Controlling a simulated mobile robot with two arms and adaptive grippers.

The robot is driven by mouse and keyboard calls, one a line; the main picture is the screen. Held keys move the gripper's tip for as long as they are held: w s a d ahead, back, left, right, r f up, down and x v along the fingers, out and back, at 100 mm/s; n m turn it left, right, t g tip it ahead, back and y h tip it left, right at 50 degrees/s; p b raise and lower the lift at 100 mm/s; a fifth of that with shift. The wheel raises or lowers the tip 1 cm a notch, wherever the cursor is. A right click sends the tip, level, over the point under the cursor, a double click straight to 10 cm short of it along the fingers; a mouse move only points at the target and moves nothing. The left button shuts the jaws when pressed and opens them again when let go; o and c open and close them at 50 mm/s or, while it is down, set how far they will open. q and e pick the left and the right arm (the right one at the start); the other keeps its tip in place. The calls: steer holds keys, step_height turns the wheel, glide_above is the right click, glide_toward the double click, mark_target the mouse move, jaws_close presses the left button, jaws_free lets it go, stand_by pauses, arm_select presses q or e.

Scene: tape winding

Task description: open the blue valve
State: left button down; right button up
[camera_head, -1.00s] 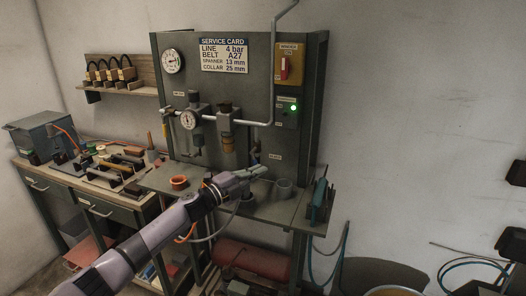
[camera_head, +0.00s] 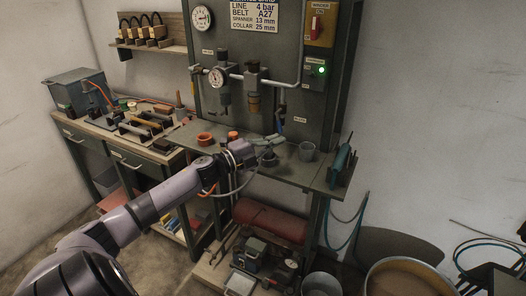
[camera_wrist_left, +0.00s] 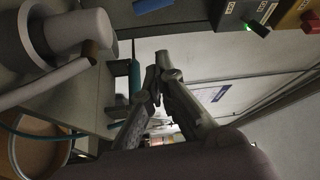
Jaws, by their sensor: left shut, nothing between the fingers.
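A small blue handle (camera_head: 282,112), which I take for the blue valve, hangs low on the pipework at the front of the grey-green panel. It is small in the head view, and its exact position is hard to read. A blue piece (camera_wrist_left: 152,5), likely the same handle, is cut off at the top edge of the left wrist view. My left gripper (camera_head: 274,140) is shut and empty over the bench shelf, a little below and left of the blue handle, apparently apart from it. Its fingertips (camera_wrist_left: 157,78) meet in the wrist view. My right gripper is in neither view.
Orange-rimmed pots (camera_head: 204,139) stand left. Gauges (camera_head: 217,77) and a pipe are above. A red tank (camera_head: 270,220) lies below. The drum (camera_head: 405,280) is at lower right.

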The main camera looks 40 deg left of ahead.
arm_select(q)
steer(key=v, duration=0.4)
steer(key=shift+s+d+b, duration=0.15)
steer(key=shift+s+b, duration=0.2)
steer(key=shift+b, duration=0.05)
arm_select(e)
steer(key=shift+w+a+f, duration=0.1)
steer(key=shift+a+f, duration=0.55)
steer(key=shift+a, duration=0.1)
